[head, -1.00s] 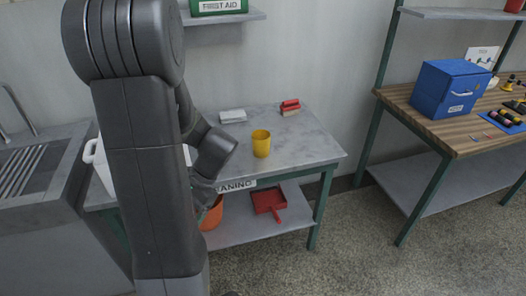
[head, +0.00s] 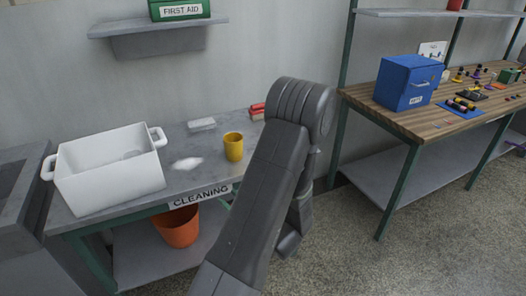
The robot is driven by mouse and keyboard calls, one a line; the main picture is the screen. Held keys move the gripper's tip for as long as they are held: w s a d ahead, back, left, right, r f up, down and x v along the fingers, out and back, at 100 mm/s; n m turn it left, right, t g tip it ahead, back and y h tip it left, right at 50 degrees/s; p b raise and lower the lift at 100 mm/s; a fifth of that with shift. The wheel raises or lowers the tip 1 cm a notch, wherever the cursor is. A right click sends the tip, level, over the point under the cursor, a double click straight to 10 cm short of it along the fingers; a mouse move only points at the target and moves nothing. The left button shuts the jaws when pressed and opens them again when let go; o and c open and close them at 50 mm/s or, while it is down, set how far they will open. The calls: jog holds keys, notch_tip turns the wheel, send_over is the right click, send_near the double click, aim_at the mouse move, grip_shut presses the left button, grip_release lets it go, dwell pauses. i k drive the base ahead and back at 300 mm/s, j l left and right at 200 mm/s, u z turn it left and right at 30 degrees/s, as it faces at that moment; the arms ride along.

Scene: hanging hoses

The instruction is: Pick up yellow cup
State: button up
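The yellow cup (head: 233,147) stands upright on the grey cleaning table (head: 113,205), near the middle of its top. Nothing holds it. My arm rises in front of the table's right part, to the right of the cup and apart from it in the picture. My gripper cannot be made out; the arm's end is low behind the arm links, so its fingers are hidden.
A white tub (head: 108,172) stands left of the cup. A white cloth-like patch (head: 187,164), a pale block (head: 202,125) and a red-topped brush (head: 257,112) lie nearby. An orange bucket (head: 178,227) is below. A wooden workbench (head: 432,124) with a blue box (head: 409,82) stands right.

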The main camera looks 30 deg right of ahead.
aim_at(234, 148)
jog(key=i+j+z, duration=0.15)
jog(key=z, duration=0.3)
jog(key=i+j+z, duration=0.15)
jog(key=z, duration=0.3)
jog(key=i+j+z, duration=0.1)
jog(key=j+z, duration=0.2)
jog(key=z, duration=0.15)
jog(key=i+j, duration=0.1)
jog(key=j, duration=0.25)
jog(key=i+j, duration=0.1)
jog(key=j, duration=0.25)
jog(key=i+j, duration=0.1)
jog(key=j, duration=0.2)
